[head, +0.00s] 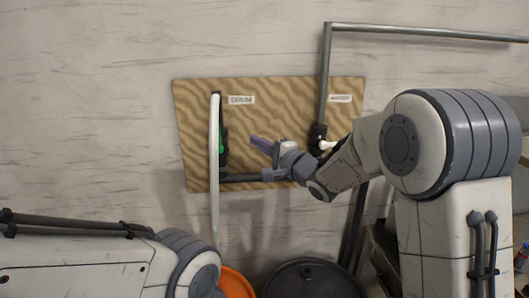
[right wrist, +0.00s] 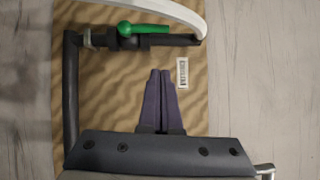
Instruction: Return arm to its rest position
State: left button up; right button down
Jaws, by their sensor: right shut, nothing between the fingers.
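My right arm comes in from the right in the head view and reaches to a sand-coloured wavy-grained board (head: 275,92) on the wall. My right gripper (head: 255,141) is in front of the board, with its purple fingers pointing left. In the right wrist view the two fingers (right wrist: 160,73) lie together, shut and empty. A green valve handle (right wrist: 145,28) on a dark pipe is ahead of the fingertips, apart from them. It also shows in the head view (head: 221,140), beside a white hose (head: 214,165). My left arm is at the lower left; its gripper is out of view.
A grey pipe (head: 324,75) runs up the board's right side and along the wall. A black fitting (head: 317,133) with a white lever (head: 327,145) sits near my right wrist. An orange bucket (head: 236,284) and a black drum (head: 310,279) stand below. The upper left wall is clear.

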jog(key=s+a+f+n+g+h, duration=0.1)
jog(key=s+f+n+g+h, duration=0.35)
jog(key=s+f, duration=0.4)
jog(key=s+a+f+n+g+h, duration=0.1)
jog(key=s+f+n+g+h, duration=0.3)
jog(key=s, duration=0.7)
jog(key=s+d+f+n+g, duration=0.1)
jog(key=s+f+n+g, duration=0.1)
jog(key=s, duration=0.5)
jog(key=s+d+f+n+g, duration=0.1)
jog(key=s+f+n+g, duration=0.1)
jog(key=s+n, duration=0.3)
jog(key=s+d+f+n+g+h, duration=0.1)
jog(key=s+f+n+g, duration=0.1)
jog(key=s, duration=0.8)
jog(key=shift+s+d+n+g, duration=0.25)
jog(key=shift+d+n+g, duration=0.15)
jog(key=shift+n, duration=0.35)
